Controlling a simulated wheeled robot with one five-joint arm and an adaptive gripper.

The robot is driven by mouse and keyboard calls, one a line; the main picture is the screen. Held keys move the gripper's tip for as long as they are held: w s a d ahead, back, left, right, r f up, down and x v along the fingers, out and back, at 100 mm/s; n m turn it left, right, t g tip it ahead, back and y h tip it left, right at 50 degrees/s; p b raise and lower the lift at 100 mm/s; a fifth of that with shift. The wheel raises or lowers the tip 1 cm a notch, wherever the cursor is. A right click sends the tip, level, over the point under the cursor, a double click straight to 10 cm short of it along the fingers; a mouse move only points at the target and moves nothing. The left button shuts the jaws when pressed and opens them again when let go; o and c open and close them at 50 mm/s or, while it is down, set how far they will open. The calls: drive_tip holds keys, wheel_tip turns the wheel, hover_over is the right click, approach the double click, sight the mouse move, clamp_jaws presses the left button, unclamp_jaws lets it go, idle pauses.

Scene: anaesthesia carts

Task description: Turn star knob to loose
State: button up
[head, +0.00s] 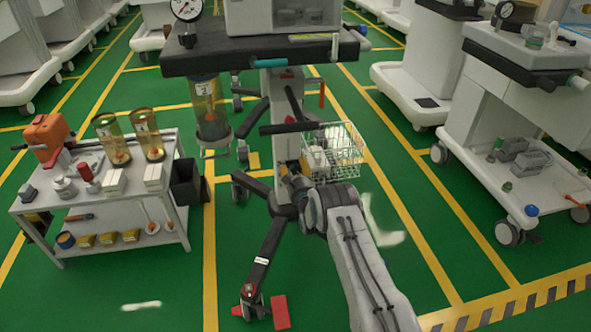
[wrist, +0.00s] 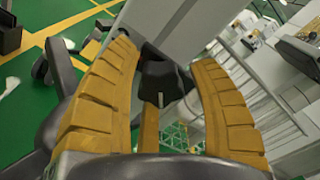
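The star knob (wrist: 160,80) is a dark, lobed knob with a light pin or stem, in the middle of the wrist view at the edge of a pale grey column (wrist: 180,28). My gripper (wrist: 162,54) has its two yellow ridged fingers on either side of the knob, with visible gaps to it. The gripper is open and holds nothing. In the head view my gripper (head: 290,170) is small and low at the cart's column (head: 277,100); the knob cannot be made out there. The knob's turn position cannot be told.
A wire basket (head: 335,150) hangs just right of my gripper. A canister (head: 210,110) hangs under the cart's dark shelf (head: 262,55) at left. A loaded side trolley (head: 110,205) stands left, another cart (head: 520,130) right.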

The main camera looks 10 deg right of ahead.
drive_tip(key=c, duration=0.9)
drive_tip(key=n, duration=0.4)
drive_tip(key=shift+n, duration=0.4)
drive_tip(key=shift+c, duration=0.2)
drive_tip(key=shift+r, duration=0.1)
drive_tip(key=o, duration=1.2)
drive_tip(key=shift+s+f, duration=0.1)
drive_tip(key=shift+f, duration=0.1)
drive_tip(key=shift+s, duration=0.75)
drive_tip(key=shift+s+a+r, duration=0.1)
drive_tip(key=shift+s+r, duration=0.05)
drive_tip(key=shift+s, duration=2.95)
